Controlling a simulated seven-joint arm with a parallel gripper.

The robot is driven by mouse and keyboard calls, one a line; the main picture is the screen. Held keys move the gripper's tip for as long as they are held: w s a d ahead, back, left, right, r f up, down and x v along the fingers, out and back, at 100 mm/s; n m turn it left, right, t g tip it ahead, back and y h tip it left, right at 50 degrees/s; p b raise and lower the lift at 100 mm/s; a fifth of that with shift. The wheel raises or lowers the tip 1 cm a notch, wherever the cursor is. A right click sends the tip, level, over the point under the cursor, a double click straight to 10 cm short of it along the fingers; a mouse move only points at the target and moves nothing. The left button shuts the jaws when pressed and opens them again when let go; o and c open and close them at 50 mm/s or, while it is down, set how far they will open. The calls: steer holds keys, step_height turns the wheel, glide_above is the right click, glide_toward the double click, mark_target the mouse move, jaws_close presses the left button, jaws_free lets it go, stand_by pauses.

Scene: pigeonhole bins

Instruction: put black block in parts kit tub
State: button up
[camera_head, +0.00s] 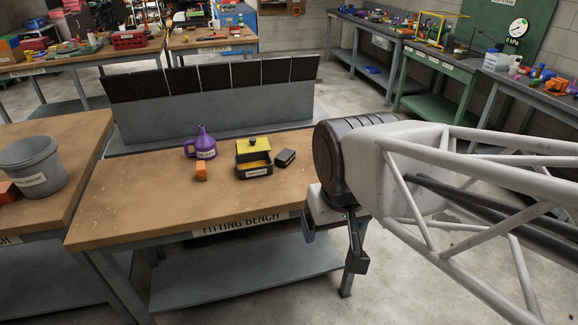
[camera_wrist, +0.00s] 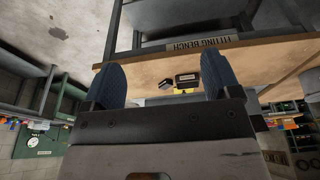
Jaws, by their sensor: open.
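The black block (camera_head: 285,158) lies on the fitting bench, just right of the parts kit tub. The tub (camera_head: 256,172) is a small dark box with a label on its front and yellow showing at its top and inside. My gripper (camera_head: 335,240) is open and empty, in front of the bench's right end and apart from the block. In the wrist view my two fingers (camera_wrist: 160,82) stand wide apart. The black block (camera_wrist: 166,85) and the tub (camera_wrist: 187,78) appear between them, some distance off, with the picture upside down.
A purple jug (camera_head: 202,144) and an orange block (camera_head: 201,171) stand left of the tub. A grey rack with dark panels (camera_head: 215,105) runs along the bench's back. A grey bucket (camera_head: 32,165) stands on the left bench. The bench (camera_head: 130,210) is clear at front left.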

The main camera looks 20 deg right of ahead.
steer(key=n+h, duration=0.3)
steer(key=n, duration=2.4)
glide_above(285, 154)
steer(key=s+a, duration=0.2)
steer(key=s, duration=0.1)
steer(key=shift+t, duration=0.3)
steer(key=f, duration=1.9)
steer(key=shift+w+a, duration=0.1)
steer(key=shift+w, duration=0.15)
steer(key=shift+w+f, duration=0.2)
steer(key=shift+f, duration=0.05)
steer(key=shift+f, duration=0.1)
steer(key=shift+x, duration=1.2)
